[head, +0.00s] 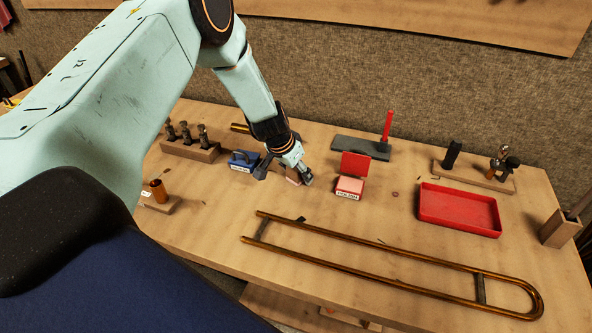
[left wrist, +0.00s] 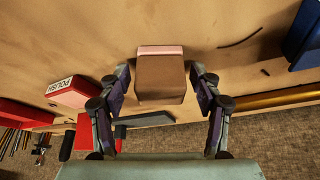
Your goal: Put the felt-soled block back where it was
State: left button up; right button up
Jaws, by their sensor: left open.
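The felt-soled block shows in the left wrist view as a brown block (left wrist: 160,82) with a pink layer along its far edge. In the head view it is a small tan and pink block (head: 293,176), partly hidden by my left gripper (head: 286,174). In the left wrist view, my left gripper (left wrist: 161,72) is open, with one finger on each side of the block and narrow gaps visible. The block is at the bench top; I cannot tell whether its sole rests flat. My right gripper is not in view.
A red open box labelled POLISH (head: 349,187) stands just right of the block. A blue labelled box (head: 243,159) stands left. A brass slide (head: 390,277) lies in front. A red tray (head: 460,218) is further right. Bare bench lies between them.

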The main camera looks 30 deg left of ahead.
pick_arm(q)
jog(key=shift+a+r+p, duration=0.2)
jog(key=shift+r+p, duration=0.05)
jog(key=shift+p, duration=0.1)
jog(key=d+p+v, duration=0.1)
jog(key=p+v, duration=0.9)
jog(key=v, duration=0.2)
jog(key=s+d+f+g, duration=0.1)
jog(key=s+d+f, duration=0.2)
jog(key=s, duration=0.3)
jog(key=s+d+f, duration=0.3)
jog(key=s, duration=0.2)
jog(key=s+d+f+n+g, duration=0.1)
jog(key=s+d+f, duration=0.2)
jog(key=s, duration=0.3)
jog(key=shift+s+d+f+g, duration=0.15)
jog(key=shift+s+g, duration=0.15)
jog(key=shift+s, duration=0.05)
jog(key=s+d+g, duration=0.1)
jog(key=s+d, duration=0.1)
jog(key=s, duration=0.7)
jog(key=s+d+n+g, duration=0.1)
jog(key=s+d, duration=0.1)
jog(key=s, duration=0.7)
jog(key=shift+y, duration=0.4)
